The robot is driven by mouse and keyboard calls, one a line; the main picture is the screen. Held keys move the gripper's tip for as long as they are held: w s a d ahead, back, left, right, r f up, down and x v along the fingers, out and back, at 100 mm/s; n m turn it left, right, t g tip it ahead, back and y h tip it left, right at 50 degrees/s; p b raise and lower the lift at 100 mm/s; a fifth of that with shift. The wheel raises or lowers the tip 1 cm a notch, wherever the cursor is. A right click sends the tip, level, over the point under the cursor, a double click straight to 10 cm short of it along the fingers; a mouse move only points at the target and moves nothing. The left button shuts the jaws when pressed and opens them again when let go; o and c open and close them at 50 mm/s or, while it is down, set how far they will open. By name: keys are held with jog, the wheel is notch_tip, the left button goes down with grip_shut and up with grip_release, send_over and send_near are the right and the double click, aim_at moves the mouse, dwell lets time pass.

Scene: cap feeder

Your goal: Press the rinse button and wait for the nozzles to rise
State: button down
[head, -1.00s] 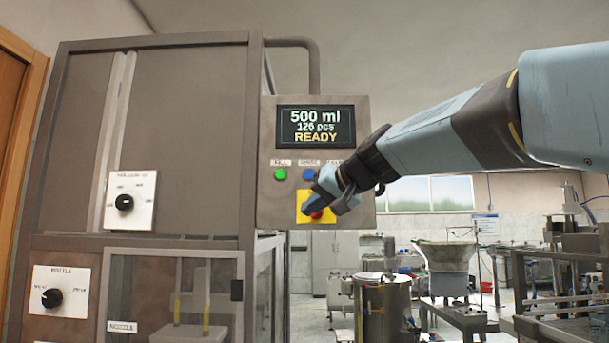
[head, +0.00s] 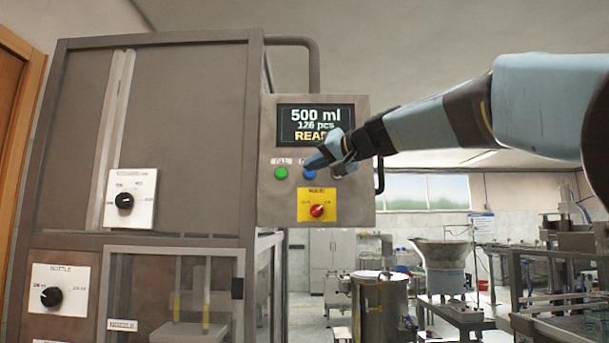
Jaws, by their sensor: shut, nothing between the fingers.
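The control panel (head: 286,213) stands on the right side of the machine. Its screen (head: 301,112) reads "500 ml", "126 pcs" and a partly covered "READY". A green button (head: 281,173) and a blue button (head: 309,174) sit side by side below the screen; their labels are too small or covered to read surely. My gripper (head: 313,163) is shut and empty, its tip just above the blue button in the picture. I cannot tell whether it touches the panel. The nozzles cannot be made out clearly behind the machine's clear door (head: 150,290).
A red knob (head: 317,210) on a yellow plate sits below the buttons. Two black dials (head: 125,201) (head: 51,297) are on the machine's front. A metal drum (head: 380,305) and a hopper (head: 444,262) stand in the background at right.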

aim_at(314, 171)
jog(key=w, duration=0.8)
jog(key=shift+w+d, duration=0.15)
jog(key=shift+w, duration=0.1)
dwell(1.9)
jog(key=shift+w, duration=0.25)
jog(key=shift+w, duration=0.45)
dwell(0.8)
jog(key=shift+s, duration=0.9)
jog(key=s, duration=0.5)
dwell(0.6)
